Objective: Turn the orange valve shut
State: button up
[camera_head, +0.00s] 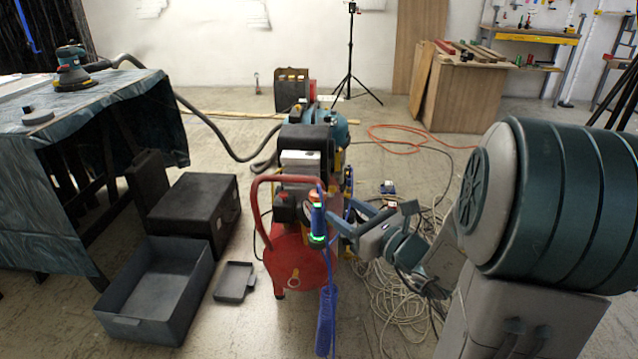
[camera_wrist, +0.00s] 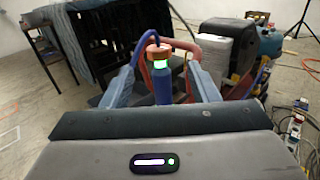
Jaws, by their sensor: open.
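The orange valve (camera_wrist: 159,50) is a small orange cap on top of an upright blue body with a glowing green band. In the head view the valve (camera_head: 315,197) stands at the front of the red-framed compressor. A coiled blue hose hangs below it. My gripper (camera_wrist: 165,66) is open, and its two blue fingers stand left and right of the valve with gaps visible. In the head view my gripper (camera_head: 334,215) comes in from the right at the valve. How deep the valve sits between the fingers is hard to tell.
The compressor's red handle (camera_head: 256,215) rises just left of the valve. A grey open bin (camera_head: 150,318) and black case (camera_head: 195,207) stand to the left, near a cloth-covered table (camera_head: 110,130). Loose pale cables (camera_head: 390,300) lie on the floor below my arm.

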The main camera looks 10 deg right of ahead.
aim_at(323, 198)
jog(key=shift+w+a+r+p, duration=0.2)
jog(key=shift+w+a+p, duration=0.25)
jog(key=shift+p, duration=2.3)
jog(key=x, duration=0.4)
jog(key=p+x, duration=0.1)
jog(key=x, duration=0.3)
jog(key=shift+w+f, duration=0.2)
jog(key=shift+f, duration=0.05)
jog(key=c, duration=1)
